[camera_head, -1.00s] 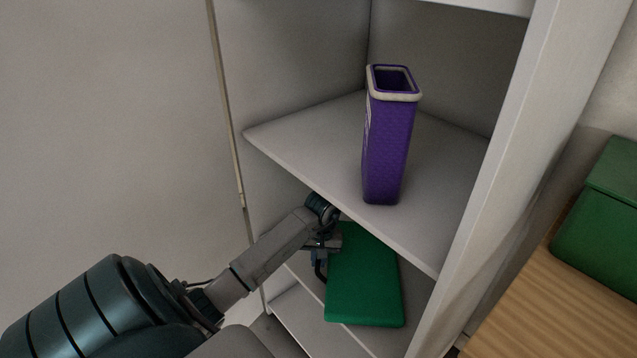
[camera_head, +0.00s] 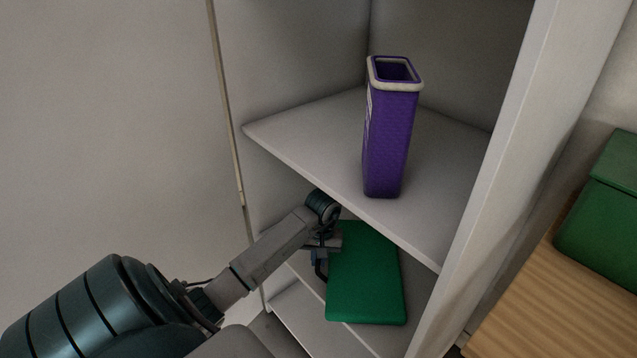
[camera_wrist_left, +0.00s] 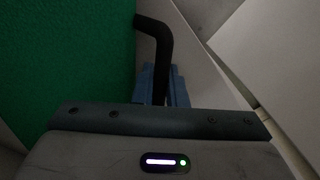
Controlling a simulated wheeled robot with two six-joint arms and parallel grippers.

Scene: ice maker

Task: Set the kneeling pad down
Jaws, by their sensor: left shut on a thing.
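The kneeling pad (camera_head: 366,275) is a flat green slab with a black handle on its left side. It is in the cabinet's lower compartment, below the middle shelf, and its far end is partly hidden by that shelf. My left gripper (camera_head: 320,258) is at the pad's left edge, shut on the black handle. In the left wrist view the blue fingers (camera_wrist_left: 162,88) close around the bent black handle (camera_wrist_left: 156,45), with the green pad (camera_wrist_left: 65,55) filling the left side. I cannot tell whether the pad touches the lower shelf. My right gripper is out of view.
A tall purple container (camera_head: 390,140) with an open top stands on the middle shelf (camera_head: 300,125) above my left gripper. The cabinet's side panel (camera_head: 495,180) rises to the right. A green box (camera_head: 605,215) sits on a wooden surface (camera_head: 535,300) at far right.

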